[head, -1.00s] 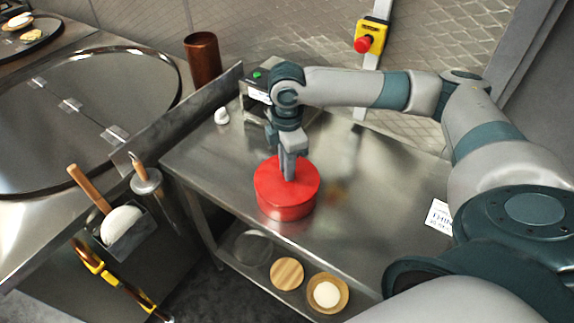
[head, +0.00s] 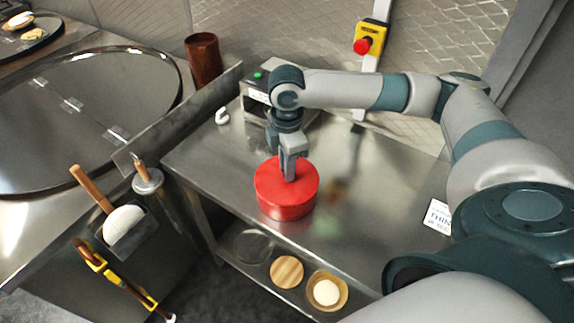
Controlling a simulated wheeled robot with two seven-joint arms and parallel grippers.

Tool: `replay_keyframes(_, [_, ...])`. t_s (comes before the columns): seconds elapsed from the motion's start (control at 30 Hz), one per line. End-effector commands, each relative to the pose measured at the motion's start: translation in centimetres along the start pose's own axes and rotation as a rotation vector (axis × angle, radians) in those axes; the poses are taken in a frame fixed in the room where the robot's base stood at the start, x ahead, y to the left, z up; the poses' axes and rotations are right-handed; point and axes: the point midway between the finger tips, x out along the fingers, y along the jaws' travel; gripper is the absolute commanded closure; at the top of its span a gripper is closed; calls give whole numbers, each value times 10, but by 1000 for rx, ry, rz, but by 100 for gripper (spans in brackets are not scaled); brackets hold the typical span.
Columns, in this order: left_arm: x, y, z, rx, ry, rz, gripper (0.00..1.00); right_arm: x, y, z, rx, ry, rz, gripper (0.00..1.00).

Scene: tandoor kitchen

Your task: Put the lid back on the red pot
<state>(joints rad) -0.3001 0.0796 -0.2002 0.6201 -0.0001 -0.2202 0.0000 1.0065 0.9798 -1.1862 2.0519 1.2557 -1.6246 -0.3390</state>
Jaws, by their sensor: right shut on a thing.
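The red pot (head: 287,205) stands on the steel table, left of its middle. The red lid (head: 270,182) sits over the pot's top and looks level; I cannot tell a clear gap between them. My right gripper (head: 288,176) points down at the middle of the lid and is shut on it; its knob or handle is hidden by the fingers. My left gripper is not in view.
A scale-like box with a green button (head: 257,76) stands behind my right wrist. A white thing (head: 222,116) lies near the table's back left. A printed card (head: 438,216) lies at right. A copper cup (head: 203,60) stands at the back. The table's middle is bare.

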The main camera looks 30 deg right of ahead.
Motion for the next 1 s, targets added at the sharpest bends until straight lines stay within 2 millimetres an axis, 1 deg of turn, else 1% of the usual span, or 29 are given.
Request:
replay_keyframes(0.47, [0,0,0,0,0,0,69,0,0,0,0,0,0,100])
replay_keyframes(1.0, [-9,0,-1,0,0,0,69,-1,0,0,0,0,-1,100])
